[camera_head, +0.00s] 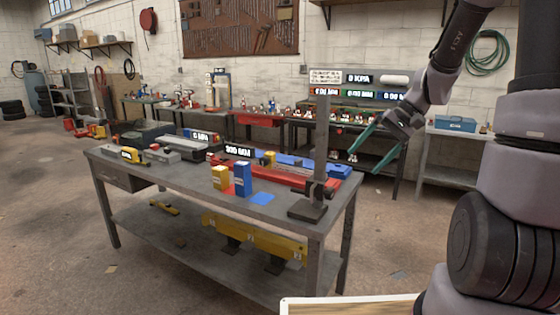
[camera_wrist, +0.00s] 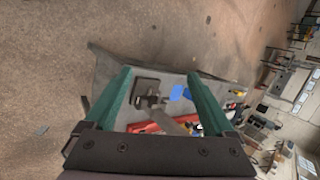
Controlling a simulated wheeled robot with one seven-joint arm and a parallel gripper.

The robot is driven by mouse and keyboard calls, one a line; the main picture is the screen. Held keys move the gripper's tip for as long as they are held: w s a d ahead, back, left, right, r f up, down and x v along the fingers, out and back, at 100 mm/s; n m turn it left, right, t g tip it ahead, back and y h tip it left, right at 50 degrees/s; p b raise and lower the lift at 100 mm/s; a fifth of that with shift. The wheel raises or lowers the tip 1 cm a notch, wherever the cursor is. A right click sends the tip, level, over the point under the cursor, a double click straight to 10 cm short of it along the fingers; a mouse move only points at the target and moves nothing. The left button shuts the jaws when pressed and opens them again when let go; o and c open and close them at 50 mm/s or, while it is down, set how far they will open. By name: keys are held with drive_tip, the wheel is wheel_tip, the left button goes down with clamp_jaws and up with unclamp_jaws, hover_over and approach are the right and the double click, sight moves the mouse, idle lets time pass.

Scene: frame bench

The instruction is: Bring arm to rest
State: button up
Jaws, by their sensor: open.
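My gripper (camera_head: 370,146) is raised in the air at the right of the head view, beyond the right end of the grey workbench (camera_head: 150,172). Its two green fingers are spread apart with nothing between them. In the wrist view my gripper (camera_wrist: 160,88) also shows open and empty, looking down over the bench end. A post stand with a dark base (camera_head: 307,209) is on the bench's right end; its base (camera_wrist: 147,88) shows between the fingers in the wrist view. No contact between gripper and bench shows.
A second bench with a blue case (camera_head: 455,123) stands by the back wall. Open floor lies left of the bench.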

drive_tip(key=s+d+r+m+t+h, duration=0.1)
drive_tip(key=s+r+t+h, duration=0.4)
drive_tip(key=s+r, duration=0.9)
drive_tip(key=shift+s+d+r+m+t, duration=0.2)
drive_tip(key=shift+d+r+m+t, duration=0.15)
drive_tip(key=shift+r+t, duration=0.4)
